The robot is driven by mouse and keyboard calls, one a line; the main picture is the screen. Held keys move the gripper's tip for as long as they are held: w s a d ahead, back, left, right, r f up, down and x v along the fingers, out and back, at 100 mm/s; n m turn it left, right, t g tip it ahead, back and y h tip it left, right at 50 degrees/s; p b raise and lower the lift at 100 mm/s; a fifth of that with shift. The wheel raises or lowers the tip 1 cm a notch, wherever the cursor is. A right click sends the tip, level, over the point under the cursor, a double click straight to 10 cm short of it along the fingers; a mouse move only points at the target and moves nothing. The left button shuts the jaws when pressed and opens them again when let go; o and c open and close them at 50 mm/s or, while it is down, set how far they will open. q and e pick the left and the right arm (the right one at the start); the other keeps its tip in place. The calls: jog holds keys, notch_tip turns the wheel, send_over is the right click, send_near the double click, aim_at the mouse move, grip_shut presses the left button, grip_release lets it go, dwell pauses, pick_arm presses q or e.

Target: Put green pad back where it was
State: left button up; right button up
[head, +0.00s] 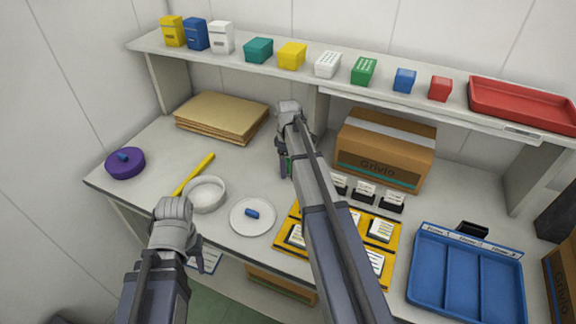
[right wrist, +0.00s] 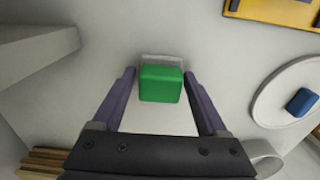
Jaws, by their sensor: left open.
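The green pad (right wrist: 160,84) lies between the two fingers of my right gripper (right wrist: 160,100) in the right wrist view, with a gap on each side. A pale grey strip shows along its far edge. In the head view only a green sliver (head: 289,166) shows beside my right gripper (head: 286,163), over the back middle of the table; the arm hides the rest. Whether the pad touches the table is unclear. My left gripper (head: 174,210) is open near the front left edge, by the white bowl (head: 205,207).
A yellow tray (head: 283,243), label stands (head: 364,191) and the Grivio box (head: 385,165) are right of my right gripper. A white plate (head: 238,227) holds a blue piece (head: 252,213). A blue tray (head: 425,286) stands at right. A shelf (head: 150,43) with boxes runs above.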

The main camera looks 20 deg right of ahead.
aim_at(288, 162)
jog(key=shift+o, duration=1)
notch_tip(288, 162, up, 12)
jog(key=p, duration=1.2)
jog(key=s+a+m+h, duration=0.1)
jog(key=s+a+m, duration=0.3)
jog(key=s+a, duration=1.9)
jog(key=a, duration=0.3)
jog(key=shift+s+r+m, duration=0.2)
jog(key=shift+s+m, duration=0.1)
jog(key=shift+a, duration=0.1)
